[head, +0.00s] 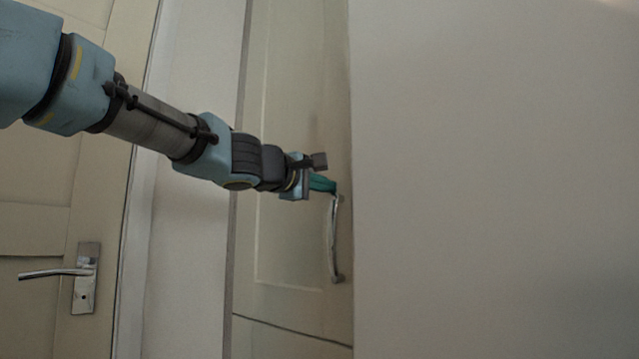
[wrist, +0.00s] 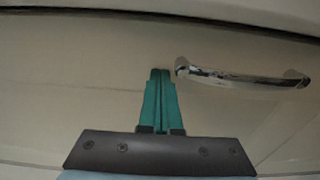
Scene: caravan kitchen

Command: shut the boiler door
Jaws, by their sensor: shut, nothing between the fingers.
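The boiler door (head: 285,240) is a tall, narrow cream panel in the head view, with a curved chrome bar handle (head: 334,240) near its right edge. The door looks flush or nearly flush with its surround; I cannot tell if a small gap is left. My gripper (head: 330,185) is shut and empty, its green fingers at the door face by the handle's upper end. In the wrist view the closed fingertips (wrist: 160,73) are just left of one end of the handle (wrist: 245,78). I cannot tell whether they touch the door.
A plain pale wall (head: 490,180) fills the right of the head view. Another cream door (head: 50,220) with a lever handle (head: 55,273) stands at the left, past a pale upright strip. A dark seam (head: 290,335) runs under the boiler door panel.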

